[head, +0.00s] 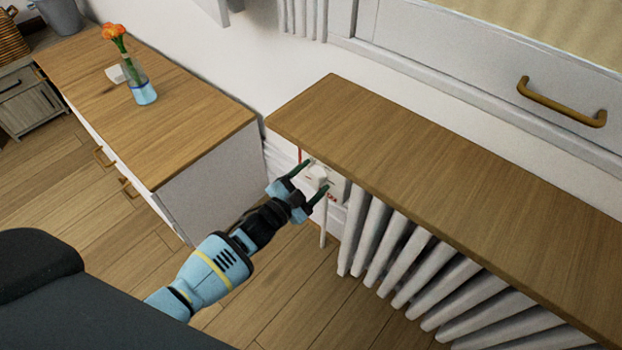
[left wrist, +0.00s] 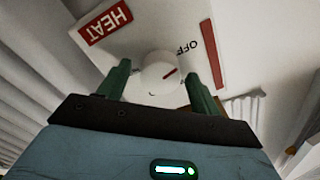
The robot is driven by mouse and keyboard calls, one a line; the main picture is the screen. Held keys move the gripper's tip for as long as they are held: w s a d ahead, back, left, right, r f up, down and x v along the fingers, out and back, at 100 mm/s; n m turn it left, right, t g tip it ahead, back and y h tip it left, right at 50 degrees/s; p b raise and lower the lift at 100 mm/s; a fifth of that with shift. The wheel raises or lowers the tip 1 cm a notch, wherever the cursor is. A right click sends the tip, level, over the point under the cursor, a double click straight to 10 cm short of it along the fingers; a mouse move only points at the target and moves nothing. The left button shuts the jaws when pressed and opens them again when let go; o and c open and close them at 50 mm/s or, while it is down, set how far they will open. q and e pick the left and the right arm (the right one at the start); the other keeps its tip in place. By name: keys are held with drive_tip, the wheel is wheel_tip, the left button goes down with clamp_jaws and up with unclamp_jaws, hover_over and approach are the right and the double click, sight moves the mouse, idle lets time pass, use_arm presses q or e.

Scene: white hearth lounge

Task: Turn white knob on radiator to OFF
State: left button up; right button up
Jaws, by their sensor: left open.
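The white knob (left wrist: 157,72) sits on a white panel (left wrist: 160,22) with a red HEAT label (left wrist: 105,22) and the word OFF (left wrist: 187,47) printed upside down in this view. A short red mark on the knob points up and right, roughly toward OFF. My left gripper (left wrist: 158,80) is open, with one green finger on each side of the knob; I cannot tell whether they touch it. My right gripper is not in view.
A wooden shelf (head: 450,190) overhangs the radiator and the panel. A white cabinet with a wooden top (head: 190,125) stands to the left, bearing a glass vase with orange flowers (head: 141,88). Bare wooden floor (head: 290,270) lies below my left arm.

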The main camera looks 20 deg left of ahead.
use_arm(q)
drive_tip(key=p+v, duration=0.1)
drive_tip(key=v, duration=0.6)
drive_tip(key=shift+s+a+p, duration=0.15)
drive_tip(key=shift+s+p, duration=0.2)
drive_tip(key=shift+p, duration=0.05)
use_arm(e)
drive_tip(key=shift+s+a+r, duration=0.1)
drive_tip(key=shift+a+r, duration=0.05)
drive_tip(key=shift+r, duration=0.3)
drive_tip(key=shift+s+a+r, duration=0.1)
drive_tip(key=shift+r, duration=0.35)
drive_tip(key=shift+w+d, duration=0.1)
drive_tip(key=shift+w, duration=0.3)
